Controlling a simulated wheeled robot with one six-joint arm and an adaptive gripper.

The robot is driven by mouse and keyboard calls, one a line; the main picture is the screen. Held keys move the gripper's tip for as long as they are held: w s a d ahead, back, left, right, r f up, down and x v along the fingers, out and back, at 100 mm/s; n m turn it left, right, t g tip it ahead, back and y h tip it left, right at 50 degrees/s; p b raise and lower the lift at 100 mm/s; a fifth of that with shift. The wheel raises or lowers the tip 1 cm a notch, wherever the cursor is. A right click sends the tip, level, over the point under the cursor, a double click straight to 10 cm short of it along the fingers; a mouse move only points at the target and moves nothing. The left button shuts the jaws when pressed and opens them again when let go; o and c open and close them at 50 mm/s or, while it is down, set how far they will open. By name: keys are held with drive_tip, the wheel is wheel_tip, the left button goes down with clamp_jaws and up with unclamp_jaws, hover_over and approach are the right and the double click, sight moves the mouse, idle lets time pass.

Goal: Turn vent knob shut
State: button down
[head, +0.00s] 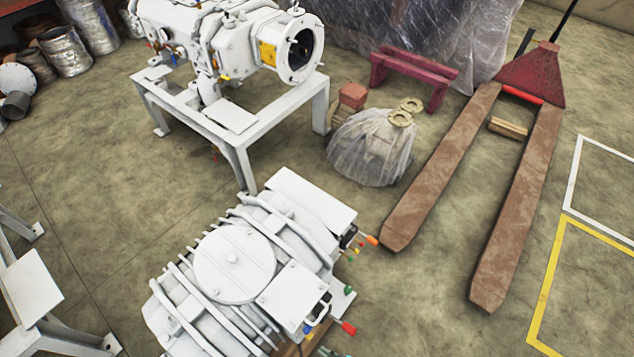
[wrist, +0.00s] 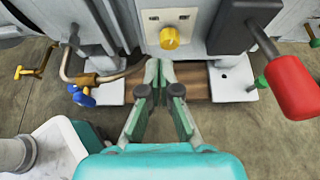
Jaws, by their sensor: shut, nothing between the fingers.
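A round yellow knob (wrist: 170,38) sits on a pale plate on the front of the white machine, at the top centre of the wrist view. It is the likely vent knob, but no label can be read. My gripper (wrist: 159,70) is shut and empty, its green fingertips just below the knob in the picture. I see a gap between the tips and the knob; their depth apart is hard to tell. In the head view the white ribbed machine (head: 234,265) stands at the bottom centre, with small coloured handles along its right side. The yellow knob cannot be made out clearly there.
A red-gripped lever (wrist: 290,85) juts out at the right of the wrist view, near a green knob (wrist: 261,82). A blue valve (wrist: 84,97) and a brass tap (wrist: 38,70) are at the left. A pallet jack (head: 430,165) lies beyond the machine.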

drive_tip(key=w+a, duration=0.3)
drive_tip(key=w, duration=0.3)
drive_tip(key=shift+f, duration=0.2)
idle(0.8)
drive_tip(key=shift+s+a+f, duration=0.1)
drive_tip(key=shift+s+f, duration=0.05)
idle(0.6)
drive_tip(key=shift+s+a, duration=0.4)
drive_tip(key=shift+s, duration=0.1)
drive_tip(key=shift+s+a, duration=0.3)
drive_tip(key=shift+s, duration=0.15)
idle(0.6)
drive_tip(key=shift+s+r, duration=0.1)
drive_tip(key=shift+r, duration=0.1)
drive_tip(key=shift+r, duration=0.15)
drive_tip(key=shift+s+d, duration=0.9)
drive_tip(key=shift+d, duration=0.25)
drive_tip(key=shift+s+d, duration=0.9)
drive_tip(key=shift+d, duration=0.25)
